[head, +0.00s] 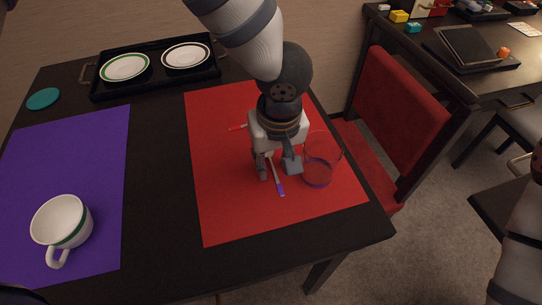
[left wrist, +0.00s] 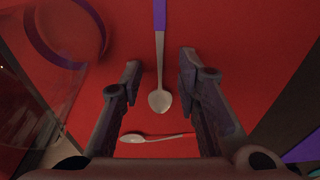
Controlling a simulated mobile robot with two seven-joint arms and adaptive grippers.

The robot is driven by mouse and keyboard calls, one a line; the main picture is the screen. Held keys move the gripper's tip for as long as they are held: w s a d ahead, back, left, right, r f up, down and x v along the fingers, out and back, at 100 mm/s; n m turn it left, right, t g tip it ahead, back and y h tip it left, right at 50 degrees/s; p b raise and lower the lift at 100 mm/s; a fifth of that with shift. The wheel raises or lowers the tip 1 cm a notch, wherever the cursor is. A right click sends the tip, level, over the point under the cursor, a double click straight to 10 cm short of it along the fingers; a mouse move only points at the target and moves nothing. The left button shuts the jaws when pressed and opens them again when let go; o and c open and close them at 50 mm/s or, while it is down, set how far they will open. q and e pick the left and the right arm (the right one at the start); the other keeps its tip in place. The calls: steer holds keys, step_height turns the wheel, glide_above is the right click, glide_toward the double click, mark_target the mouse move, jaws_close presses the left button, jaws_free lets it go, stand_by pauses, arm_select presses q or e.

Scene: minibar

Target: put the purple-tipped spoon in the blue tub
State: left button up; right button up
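The purple-tipped spoon (head: 280,188) lies on the red mat (head: 225,205), its purple end pointing toward the front edge. In the left wrist view the spoon's bowl and handle (left wrist: 160,75) lie between the fingers. My left gripper (head: 277,168) is open, pointing down over the spoon, with nothing gripped; its fingers also show in the left wrist view (left wrist: 160,75). Just right of it stands a clear vessel with a bluish-purple band (head: 318,174), also in the left wrist view (left wrist: 66,35). I see no other tub that looks blue. My right gripper is out of view.
A second spoon (left wrist: 155,137) lies crosswise near the first. A black tray (head: 158,75) with two plates is at the back. A teal disc (head: 43,99) lies back left. A red chair (head: 400,105) stands right of the table.

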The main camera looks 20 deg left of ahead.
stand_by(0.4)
arm_select(q)
jaws_close()
